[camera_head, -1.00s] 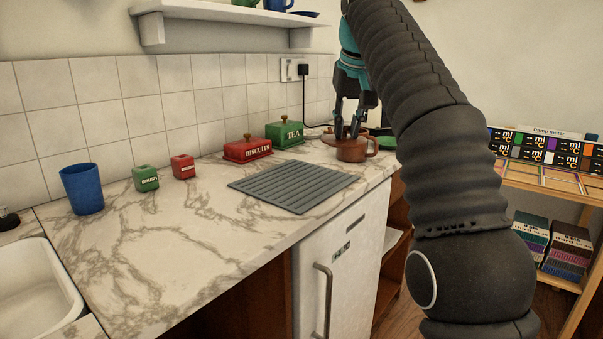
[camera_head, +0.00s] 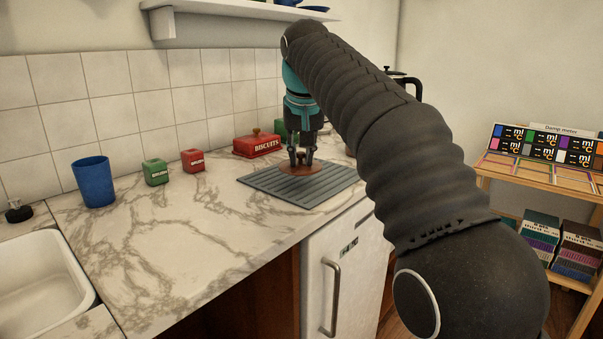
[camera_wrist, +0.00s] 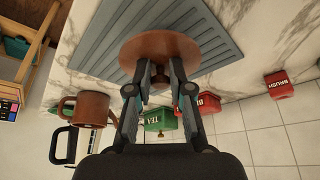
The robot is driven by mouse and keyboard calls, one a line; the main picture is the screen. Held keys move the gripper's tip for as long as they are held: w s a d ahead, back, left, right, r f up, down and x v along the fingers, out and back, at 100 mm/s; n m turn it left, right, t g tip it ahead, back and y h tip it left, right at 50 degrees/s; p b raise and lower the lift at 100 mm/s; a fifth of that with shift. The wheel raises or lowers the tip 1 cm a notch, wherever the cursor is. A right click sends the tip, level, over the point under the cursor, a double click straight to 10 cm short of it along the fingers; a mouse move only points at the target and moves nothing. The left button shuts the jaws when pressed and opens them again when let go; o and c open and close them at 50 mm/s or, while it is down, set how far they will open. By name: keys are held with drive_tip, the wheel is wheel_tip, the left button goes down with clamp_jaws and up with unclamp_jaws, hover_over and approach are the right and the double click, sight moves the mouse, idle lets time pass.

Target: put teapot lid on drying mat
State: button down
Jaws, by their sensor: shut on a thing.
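The teapot lid, a brown disc (camera_wrist: 160,50), is between the fingers of my gripper (camera_wrist: 160,88) in the wrist view. My gripper is shut on its knob. In the head view the lid (camera_head: 302,170) is over the grey ribbed drying mat (camera_head: 270,184), at or very close to its surface; I cannot tell whether it touches. The mat also shows in the wrist view (camera_wrist: 100,50), behind the lid. The brown teapot (camera_wrist: 88,108) stands beside the mat in the wrist view; in the head view my arm hides nearly all of it.
Small red (camera_head: 193,161) and green (camera_head: 156,172) boxes and a blue cup (camera_head: 94,182) stand to the left. The front-left counter is clear.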

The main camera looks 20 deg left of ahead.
sight(303, 167)
drive_tip(key=shift+w+d+f, duration=0.1)
drive_tip(key=shift+d+f, duration=0.05)
drive_tip(key=shift+f, duration=0.15)
wheel_tip(303, 167, down, 3)
drive_tip(key=shift+f+b, duration=0.2)
drive_tip(key=shift+b, duration=0.75)
drive_tip(key=shift+r, duration=0.15)
drive_tip(key=c, duration=1)
unclamp_jaws()
drive_tip(key=shift+c, duration=0.2)
